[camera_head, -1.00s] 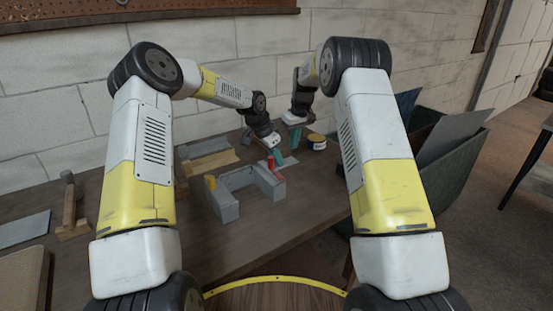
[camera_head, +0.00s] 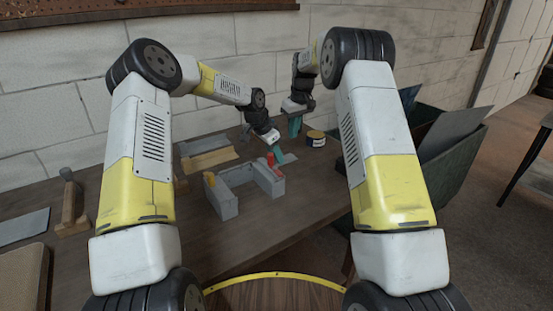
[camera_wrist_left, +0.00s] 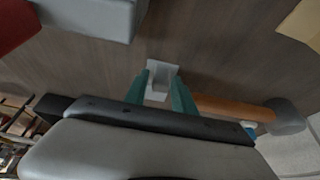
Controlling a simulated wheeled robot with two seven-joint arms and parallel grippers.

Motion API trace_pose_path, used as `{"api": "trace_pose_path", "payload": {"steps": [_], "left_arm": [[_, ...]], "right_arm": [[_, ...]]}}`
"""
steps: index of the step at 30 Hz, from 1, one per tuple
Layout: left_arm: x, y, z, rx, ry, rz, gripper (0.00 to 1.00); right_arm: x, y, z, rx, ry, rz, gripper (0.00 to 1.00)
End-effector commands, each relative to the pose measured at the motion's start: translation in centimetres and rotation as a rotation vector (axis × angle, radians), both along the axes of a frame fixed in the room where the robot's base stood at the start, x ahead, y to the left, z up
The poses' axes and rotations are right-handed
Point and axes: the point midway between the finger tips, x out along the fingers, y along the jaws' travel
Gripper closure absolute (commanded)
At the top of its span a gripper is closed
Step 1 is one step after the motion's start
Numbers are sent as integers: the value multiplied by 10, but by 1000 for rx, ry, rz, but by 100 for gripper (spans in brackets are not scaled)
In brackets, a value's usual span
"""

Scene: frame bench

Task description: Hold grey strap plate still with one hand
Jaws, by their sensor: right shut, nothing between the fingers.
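The grey strap plate (camera_wrist_left: 163,68) shows at the fingertips of my left gripper (camera_wrist_left: 163,82) in the left wrist view. The teal fingers lie against its two sides, and it seems pinched between them. In the head view the plate (camera_head: 288,157) is a small pale piece beside my left gripper (camera_head: 276,155), low over the bench behind the grey frame (camera_head: 223,203). The fingers partly hide it there. My right gripper (camera_head: 294,127) is shut and empty, farther back and a little above the bench.
A wooden block (camera_head: 213,159) lies behind the frame. A dark bin (camera_head: 462,150) stands at right.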

Motion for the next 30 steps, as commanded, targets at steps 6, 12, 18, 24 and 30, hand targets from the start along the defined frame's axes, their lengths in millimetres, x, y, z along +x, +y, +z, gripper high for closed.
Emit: {"api": "trace_pose_path", "payload": {"steps": [6, 12, 18, 24, 30], "left_arm": [[0, 0, 0, 0, 0, 0, 55], [0, 1, 3, 1, -1, 0, 55], [-6, 11, 30, 1, -4, 2, 55], [-15, 25, 71, 0, -4, 2, 55], [-22, 35, 100, 0, -2, 2, 55]], "right_arm": [[0, 0, 0, 0, 0, 0, 100], [0, 0, 0, 0, 0, 0, 100], [0, 0, 0, 0, 0, 0, 100], [0, 0, 0, 0, 0, 0, 100], [0, 0, 0, 0, 0, 0, 100]]}}
